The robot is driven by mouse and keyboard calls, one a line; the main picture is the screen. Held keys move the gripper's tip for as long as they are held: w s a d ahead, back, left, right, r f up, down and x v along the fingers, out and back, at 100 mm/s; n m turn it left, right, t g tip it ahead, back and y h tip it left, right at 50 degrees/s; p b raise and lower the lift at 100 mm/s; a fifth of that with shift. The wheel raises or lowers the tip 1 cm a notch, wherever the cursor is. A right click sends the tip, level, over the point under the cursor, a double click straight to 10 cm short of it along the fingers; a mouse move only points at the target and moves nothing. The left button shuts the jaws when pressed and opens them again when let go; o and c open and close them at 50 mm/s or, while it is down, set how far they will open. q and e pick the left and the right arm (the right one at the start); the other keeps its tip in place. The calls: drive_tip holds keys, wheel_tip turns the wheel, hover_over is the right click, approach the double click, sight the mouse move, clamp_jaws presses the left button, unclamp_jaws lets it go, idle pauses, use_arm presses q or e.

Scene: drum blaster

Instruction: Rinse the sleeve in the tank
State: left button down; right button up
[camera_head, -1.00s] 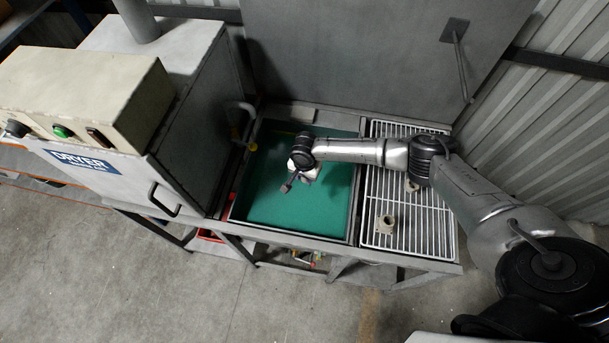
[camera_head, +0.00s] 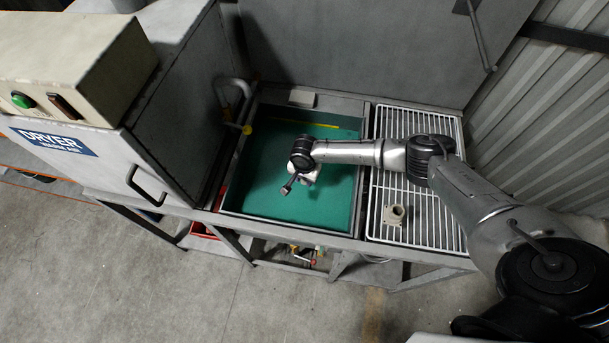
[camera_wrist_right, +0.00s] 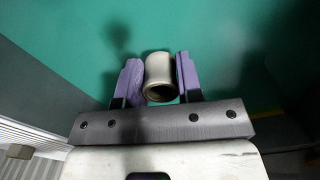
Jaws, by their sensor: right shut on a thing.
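My right gripper (camera_head: 290,187) hangs over the green tank (camera_head: 335,210), with the arm reaching in from the right. In the right wrist view, the right gripper (camera_wrist_right: 158,80) is shut on the sleeve (camera_wrist_right: 158,72), a short grey-beige hollow cylinder between two purple finger pads. The green of the tank fills the background there. The sleeve is hard to make out in the head view. Whether it touches the liquid I cannot tell. My left gripper is not in view.
A white wire rack (camera_head: 420,232) adjoins the tank on the right, with a beige fitting (camera_head: 396,214) on it. A dryer (camera_head: 110,160) with a black handle stands at the left. A bent pipe (camera_head: 240,90) with a yellow tip is at the tank's left edge.

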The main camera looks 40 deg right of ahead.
wheel_tip(320, 180, down, 12)
drive_tip(key=b, duration=0.6)
drive_tip(key=shift+f+b, duration=0.9)
drive_tip(key=shift+f, duration=0.45)
drive_tip(key=shift+f, duration=0.15)
drive_tip(key=shift+f+b, duration=0.6)
drive_tip(key=shift+f, duration=0.2)
drive_tip(key=shift+r, duration=0.2)
drive_tip(key=shift+r+p, duration=0.75)
drive_tip(key=shift+p, duration=0.4)
